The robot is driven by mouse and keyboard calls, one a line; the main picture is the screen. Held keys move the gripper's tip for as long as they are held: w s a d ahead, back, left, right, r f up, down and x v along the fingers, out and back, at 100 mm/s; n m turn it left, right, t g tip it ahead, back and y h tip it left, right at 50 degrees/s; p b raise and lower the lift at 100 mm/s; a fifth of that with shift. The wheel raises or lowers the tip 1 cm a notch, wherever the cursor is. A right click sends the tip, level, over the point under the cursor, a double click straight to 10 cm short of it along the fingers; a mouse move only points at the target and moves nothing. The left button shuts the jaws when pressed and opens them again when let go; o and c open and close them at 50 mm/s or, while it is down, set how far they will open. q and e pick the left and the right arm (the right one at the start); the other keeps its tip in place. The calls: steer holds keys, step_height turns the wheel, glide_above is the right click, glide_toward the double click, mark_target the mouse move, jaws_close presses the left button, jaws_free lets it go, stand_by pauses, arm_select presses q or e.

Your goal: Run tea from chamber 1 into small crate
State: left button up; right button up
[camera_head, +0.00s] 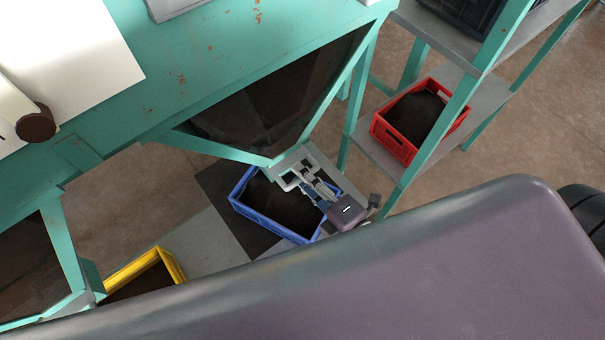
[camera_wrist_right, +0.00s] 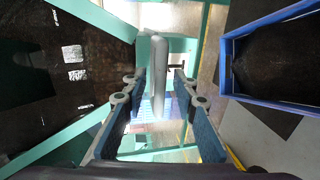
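A teal hopper chamber (camera_head: 275,95) with dark tea behind its clear panel stands in the upper middle of the head view. It also shows at left in the wrist view (camera_wrist_right: 60,75). A blue crate (camera_head: 236,204) with dark contents sits below its outlet; it shows at upper right in the wrist view (camera_wrist_right: 229,60). My right gripper (camera_head: 303,178) is at the chamber's lower outlet, above the blue crate. In the wrist view its fingers (camera_wrist_right: 157,88) are apart, with a grey bar-shaped handle (camera_wrist_right: 157,45) between them; contact is unclear. My left gripper is out of view.
A yellow crate (camera_head: 176,265), partly hidden, stands below another chamber (camera_head: 30,265) at left. A red crate (camera_head: 396,142) with dark contents sits on a grey shelf (camera_head: 375,158) with teal posts. A black crate (camera_head: 465,15) is above it. Open floor (camera_head: 545,125) lies at right.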

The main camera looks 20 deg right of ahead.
steer(key=shift+w+f, duration=0.1)
steer(key=shift+w, duration=0.1)
steer(key=shift+c, duration=0.4)
jaws_close()
steer(key=shift+f+v, duration=0.25)
steer(key=shift+v, duration=0.95)
steer(key=shift+o, duration=0.4)
jaws_free()
